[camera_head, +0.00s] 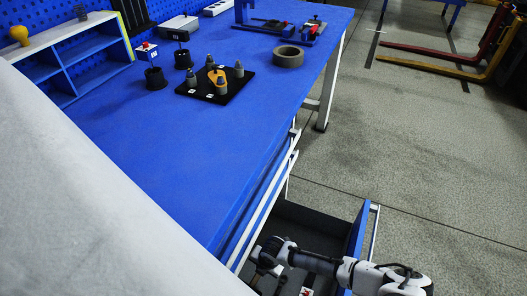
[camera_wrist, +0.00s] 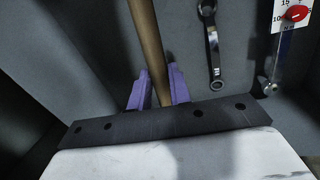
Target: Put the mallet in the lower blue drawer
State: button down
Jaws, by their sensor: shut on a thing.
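My gripper (camera_wrist: 159,88) shows in the wrist view with its two purple fingers shut on a brown wooden handle, which I take to be the mallet's (camera_wrist: 148,35). The handle runs up out of the top of the frame, and the mallet's head is not visible. In the head view, my gripper (camera_head: 266,262) is at the open drawer (camera_head: 357,232) under the blue workbench, partly hidden by my arm. The drawer has a blue front and a dark grey inside. I cannot tell whether the mallet touches the drawer floor.
A wrench (camera_wrist: 213,45) lies on the grey surface right of the handle, near a white tag with a red part (camera_wrist: 296,14). The workbench (camera_head: 185,140) carries a black plate with several weights (camera_head: 215,83), a grey ring (camera_head: 288,56) and a shelf unit (camera_head: 85,55).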

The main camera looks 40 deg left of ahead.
jog(key=shift+s+d+f+n, duration=0.3)
jog(key=shift+s+f+n, duration=0.4)
notch_tip(320, 180, down, 5)
jog(key=shift+s+d+f+b, duration=0.1)
jog(key=shift+s+f+b, duration=0.05)
jog(key=shift+b, duration=0.4)
jog(key=shift+f+b, duration=0.5)
jog(key=shift+f, duration=1.8)
jog(key=shift+f, duration=0.1)
jog(key=c, duration=1.3)
grip_release()
notch_tip(320, 180, up, 12)
jog(key=d+p, duration=0.2)
jog(key=shift+d+p, duration=0.15)
jog(key=shift+p, duration=0.15)
